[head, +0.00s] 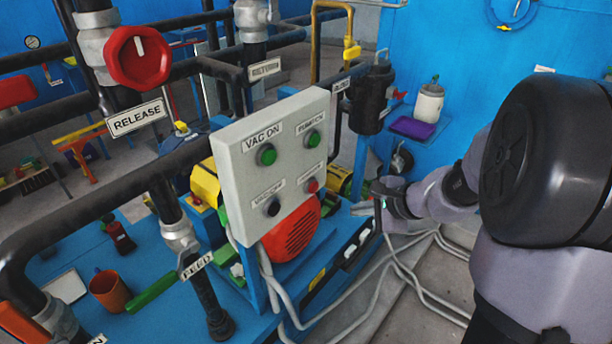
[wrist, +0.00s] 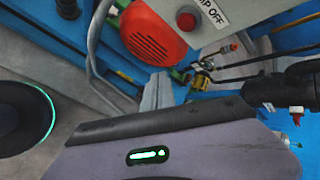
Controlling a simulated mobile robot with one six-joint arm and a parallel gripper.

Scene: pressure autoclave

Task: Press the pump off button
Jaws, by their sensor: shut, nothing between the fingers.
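The pump off button (head: 312,185) is the small red button at the lower right of the grey control panel (head: 232,180). The label above it is too blurred to read in the head view. In the wrist view the red button (wrist: 187,20) is at the top, beside a label ending in "P OFF" (wrist: 213,10). My gripper (head: 358,208) is shut and empty, to the right of the panel and slightly lower in the picture, apart from the button. Its grey fingers also show in the wrist view (wrist: 157,90), pictured below the button.
The panel also has a green VAC ON button (head: 266,155), another green button (head: 313,139) and a black button (head: 272,207). A red motor cover (head: 291,232) sits below the panel. Grey hoses (head: 400,265) run along the floor. Pipes and a red valve handle (head: 138,57) stand left.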

